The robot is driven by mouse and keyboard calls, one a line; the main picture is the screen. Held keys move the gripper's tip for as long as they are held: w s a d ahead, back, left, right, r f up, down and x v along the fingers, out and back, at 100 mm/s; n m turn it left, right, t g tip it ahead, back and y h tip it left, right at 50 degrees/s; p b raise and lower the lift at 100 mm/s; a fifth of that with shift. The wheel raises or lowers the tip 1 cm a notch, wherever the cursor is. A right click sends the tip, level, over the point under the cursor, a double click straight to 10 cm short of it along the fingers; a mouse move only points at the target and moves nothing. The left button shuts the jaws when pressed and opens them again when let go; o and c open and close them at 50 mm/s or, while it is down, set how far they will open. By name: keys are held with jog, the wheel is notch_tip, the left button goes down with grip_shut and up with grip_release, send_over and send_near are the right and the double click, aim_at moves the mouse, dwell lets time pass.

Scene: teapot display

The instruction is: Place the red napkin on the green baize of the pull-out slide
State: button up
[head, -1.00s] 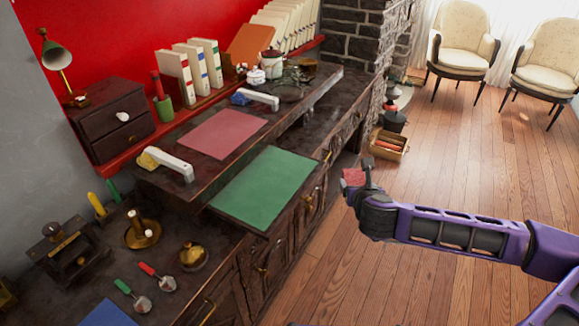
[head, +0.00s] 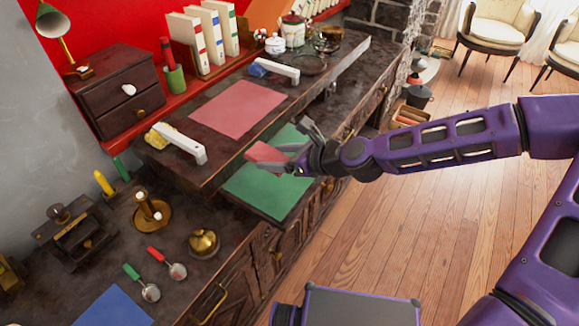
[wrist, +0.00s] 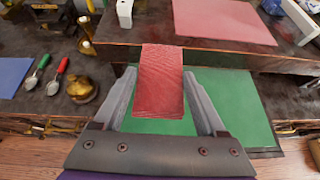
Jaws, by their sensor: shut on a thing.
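The red napkin (head: 268,155) is a small folded red cloth. My gripper (head: 292,157) is shut on it and holds it over the pull-out slide. In the wrist view the napkin (wrist: 160,82) sticks out between the two fingers, with green baize behind it. The green baize (head: 262,191) lies on the slide below the raised shelf; my gripper and the napkin hide part of it in the head view. In the wrist view the baize (wrist: 240,105) shows on both sides of the napkin. I cannot tell the exact height of the napkin above it.
A brass bell-shaped piece (head: 203,242), a candlestick (head: 152,212), two spoons (head: 150,290) and a blue mat (head: 115,306) stand or lie at the left. The baize shows no objects on it.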

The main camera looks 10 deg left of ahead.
jog(key=b, duration=0.2)
send_over(275, 194)
jog(key=shift+n+g, duration=0.3)
notch_tip(275, 194, down, 6)
jog(key=shift+a+f, duration=0.1)
jog(key=shift+f+b, duration=0.4)
jog(key=shift+f, duration=1.6)
jog(key=shift+f, duration=0.2)
jog(key=o, duration=1.3)
jog(key=shift+r, duration=0.3)
jog(key=p+v, duration=0.2)
jog(key=v, duration=1)
jog(key=shift+f+p, duration=0.25)
jog(key=shift+p, duration=0.05)
